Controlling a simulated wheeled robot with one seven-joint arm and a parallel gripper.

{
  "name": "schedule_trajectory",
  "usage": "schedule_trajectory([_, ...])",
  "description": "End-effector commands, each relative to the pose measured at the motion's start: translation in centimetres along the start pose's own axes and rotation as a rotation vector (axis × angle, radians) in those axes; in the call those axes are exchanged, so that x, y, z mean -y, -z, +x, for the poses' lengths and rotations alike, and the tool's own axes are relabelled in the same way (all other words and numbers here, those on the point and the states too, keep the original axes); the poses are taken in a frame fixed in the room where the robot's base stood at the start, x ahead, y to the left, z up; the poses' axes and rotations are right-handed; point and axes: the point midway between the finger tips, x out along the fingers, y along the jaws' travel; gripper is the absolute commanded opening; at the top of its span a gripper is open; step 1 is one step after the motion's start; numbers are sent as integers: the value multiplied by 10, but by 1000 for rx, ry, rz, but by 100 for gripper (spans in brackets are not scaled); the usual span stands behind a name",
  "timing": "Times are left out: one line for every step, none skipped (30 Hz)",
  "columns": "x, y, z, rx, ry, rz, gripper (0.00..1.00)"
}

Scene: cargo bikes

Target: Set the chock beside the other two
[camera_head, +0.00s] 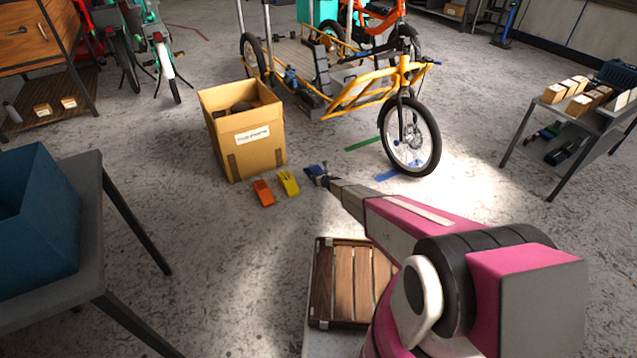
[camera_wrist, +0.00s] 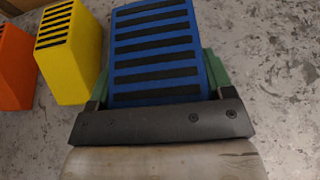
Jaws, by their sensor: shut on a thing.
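A blue chock (camera_wrist: 155,55) with black ribbed strips is held between the green fingers of my gripper (camera_wrist: 155,88). In the head view the blue chock (camera_head: 315,171) shows at the end of my arm, with my gripper (camera_head: 323,180) shut on it. A yellow chock (camera_head: 288,182) stands just left of it on the floor. An orange chock (camera_head: 263,192) stands left of the yellow one. The wrist view also shows the yellow chock (camera_wrist: 72,55) a small gap from the blue one, and the orange chock (camera_wrist: 14,65) at the left edge. I cannot tell whether the blue chock touches the floor.
A labelled cardboard box (camera_head: 245,145) stands right behind the chocks. A yellow cargo bike (camera_head: 360,90) is behind and right, its front wheel near my gripper. A wooden slatted crate (camera_head: 350,285) sits nearer me. Floor right of the blue chock (camera_wrist: 275,60) is clear.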

Motion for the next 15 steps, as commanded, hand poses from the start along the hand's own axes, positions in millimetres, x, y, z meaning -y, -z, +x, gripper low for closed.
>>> schedule_trajectory([1, 0, 2, 2, -1, 0, 33])
schedule_trajectory([1, 1, 2, 2, -1, 1, 33])
schedule_trajectory([1, 2, 3, 2, -1, 1, 33])
schedule_trajectory([1, 5, 4, 1, -1, 1, 33])
schedule_trajectory([1, 7, 5, 1, -1, 1, 33])
schedule_trajectory([1, 12, 7, 1, -1, 2, 33])
schedule_trajectory([2, 15, 9, 1, -1, 3, 33])
schedule_trajectory([2, 19, 10, 1, -1, 3, 33])
schedule_trajectory([2, 24, 13, 1, -1, 2, 33])
schedule_trajectory([2, 28, 14, 2, -1, 1, 33])
schedule_trajectory([2, 31, 16, 2, -2, 1, 33])
schedule_trajectory([1, 34, 17, 2, -2, 2, 33])
schedule_trajectory([1, 36, 17, 3, -1, 2, 33])
schedule_trajectory([1, 36, 17, 3, -1, 2, 33])
schedule_trajectory([1, 36, 17, 3, -1, 2, 33])
